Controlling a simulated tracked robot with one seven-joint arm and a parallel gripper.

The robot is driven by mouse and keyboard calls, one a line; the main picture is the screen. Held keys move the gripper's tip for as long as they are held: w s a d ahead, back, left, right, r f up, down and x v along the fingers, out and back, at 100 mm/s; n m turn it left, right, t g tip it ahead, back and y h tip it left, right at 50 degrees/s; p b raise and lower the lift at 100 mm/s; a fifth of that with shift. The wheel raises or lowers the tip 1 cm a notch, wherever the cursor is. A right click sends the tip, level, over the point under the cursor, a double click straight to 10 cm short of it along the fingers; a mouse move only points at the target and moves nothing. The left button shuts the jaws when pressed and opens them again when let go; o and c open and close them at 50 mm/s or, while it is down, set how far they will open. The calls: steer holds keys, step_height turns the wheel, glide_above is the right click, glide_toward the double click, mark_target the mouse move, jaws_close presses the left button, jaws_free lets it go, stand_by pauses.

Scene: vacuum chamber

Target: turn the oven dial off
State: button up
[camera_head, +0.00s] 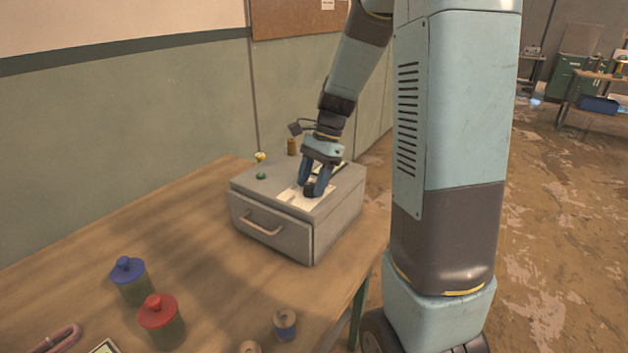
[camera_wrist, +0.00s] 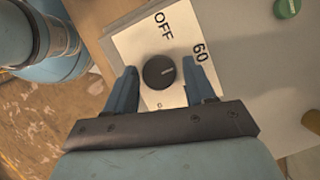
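The oven (camera_head: 271,229) is a grey box with a front drawer handle, standing on the wooden table. On its top is a white label plate (camera_wrist: 134,43) with "OFF" and "60" printed on it. The black round dial (camera_wrist: 158,72) sits on this plate; it also shows in the head view (camera_head: 309,190). A light mark on the dial points to the right in the wrist view, toward the "60" side rather than "OFF". My gripper (camera_wrist: 164,78) is open, with one blue finger on each side of the dial. Small gaps show between fingers and dial.
A blue-lidded jar (camera_head: 129,279), a red-lidded jar (camera_head: 160,320) and small spools (camera_head: 285,324) stand on the table (camera_head: 190,235) in front.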

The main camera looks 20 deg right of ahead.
steer(key=c, duration=0.7)
steer(key=shift+d, duration=0.1)
steer(key=shift+c, duration=0.5)
steer(key=shift+w+n, duration=0.1)
steer(key=shift+n, duration=0.2)
steer(key=shift+r+n, duration=0.1)
steer(key=shift+n, duration=0.4)
steer(key=n, duration=0.1)
steer(key=n+g+h, duration=0.1)
steer(key=n, duration=0.2)
steer(key=shift+w+a+n+g, duration=0.15)
steer(key=shift+a+n+g, duration=0.1)
steer(key=shift+n+g, duration=0.15)
steer(key=n+g+h, duration=0.1)
steer(key=n+h, duration=0.1)
steer(key=n, duration=0.3)
steer(key=shift+a, duration=0.1)
steer(key=shift+n+h, duration=0.3)
steer(key=shift+n, duration=0.1)
steer(key=o, duration=1)
